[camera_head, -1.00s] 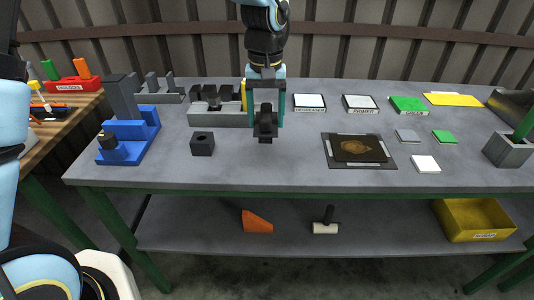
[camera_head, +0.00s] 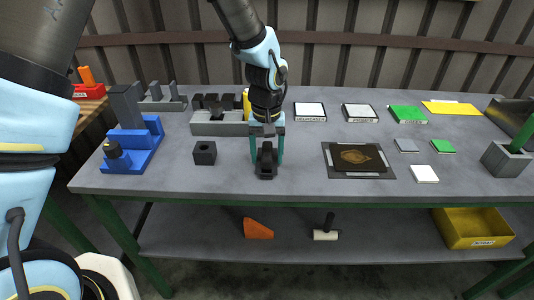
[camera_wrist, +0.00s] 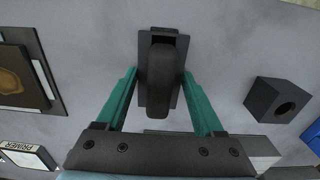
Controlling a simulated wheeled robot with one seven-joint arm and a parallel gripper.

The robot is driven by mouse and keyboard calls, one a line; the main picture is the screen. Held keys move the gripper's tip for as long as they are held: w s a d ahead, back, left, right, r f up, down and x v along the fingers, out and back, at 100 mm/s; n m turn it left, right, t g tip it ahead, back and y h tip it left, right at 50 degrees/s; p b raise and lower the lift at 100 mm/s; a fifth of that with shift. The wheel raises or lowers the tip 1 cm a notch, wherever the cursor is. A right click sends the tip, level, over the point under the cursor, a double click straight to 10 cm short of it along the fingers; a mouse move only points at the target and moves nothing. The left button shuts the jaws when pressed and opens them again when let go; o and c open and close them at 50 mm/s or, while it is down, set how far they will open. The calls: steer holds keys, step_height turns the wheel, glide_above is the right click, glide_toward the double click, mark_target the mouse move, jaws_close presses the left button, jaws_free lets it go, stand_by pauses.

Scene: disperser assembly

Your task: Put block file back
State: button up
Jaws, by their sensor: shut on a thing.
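My gripper (camera_head: 267,156) points down over the table, its two teal fingers on either side of a dark block-shaped tool (camera_head: 266,168), which looks like the block file. In the wrist view the tool (camera_wrist: 162,75) sits between the fingertips, with a rounded ridge along a flat plate. I cannot tell whether it touches the table. A grey holder (camera_head: 213,128) with several dark blocks standing in it is behind and to the left of my gripper. Part of the holder's right end is close to my arm.
A dark cube with a hole (camera_head: 205,153) stands left of my gripper, and a blue fixture (camera_head: 140,148) further left. A dark mat (camera_head: 330,160) with a brown plate lies to the right. Labelled pads (camera_head: 310,111) line the back. The table's front strip is clear.

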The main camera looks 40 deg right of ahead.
mark_target(266, 150)
steer(key=o, duration=1.5)
steer(key=shift+c, duration=0.2)
step_height(266, 150, up, 12)
steer(key=b, duration=0.3)
steer(key=shift+w+a+r, duration=0.1)
steer(key=w+a+f+n+t, duration=0.15)
steer(key=w+a, duration=0.45)
steer(key=a, duration=0.9)
steer(key=w+a+n+g, duration=0.1)
steer(key=w+a+n, duration=0.35)
steer(key=a, duration=0.95)
steer(key=s+a+f+t, duration=0.1)
steer(key=a, duration=1.1)
steer(key=shift+s+f+n, duration=0.2)
steer(key=shift+s+n, duration=0.1)
steer(key=shift+s, duration=0.05)
